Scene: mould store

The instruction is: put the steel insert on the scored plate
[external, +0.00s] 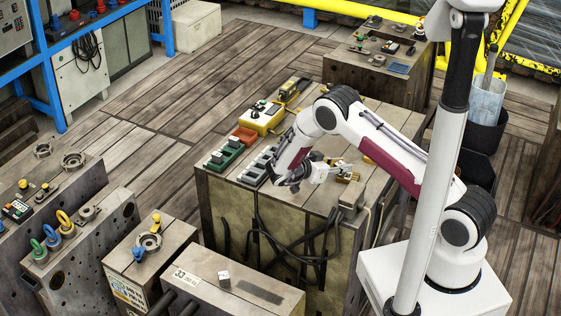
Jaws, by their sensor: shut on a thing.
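My gripper (338,167) is at the end of the bent arm, over the right part of the large central mould block's top, and points to the right. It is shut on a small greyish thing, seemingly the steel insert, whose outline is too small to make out. I cannot tell whether the thing touches the surface below. I cannot identify the scored plate with certainty. A dark flat rectangle (260,292) lies on the front block marked 33, with a small pale metal cube (224,279) to its left.
The central block (225,205) carries a yellow control box (262,118), green (224,155) and grey (257,167) slotted racks, and dark hoses (290,240) down its front. A small block (352,195) stands at its right edge. Blocks with eyebolts (65,222) stand at left.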

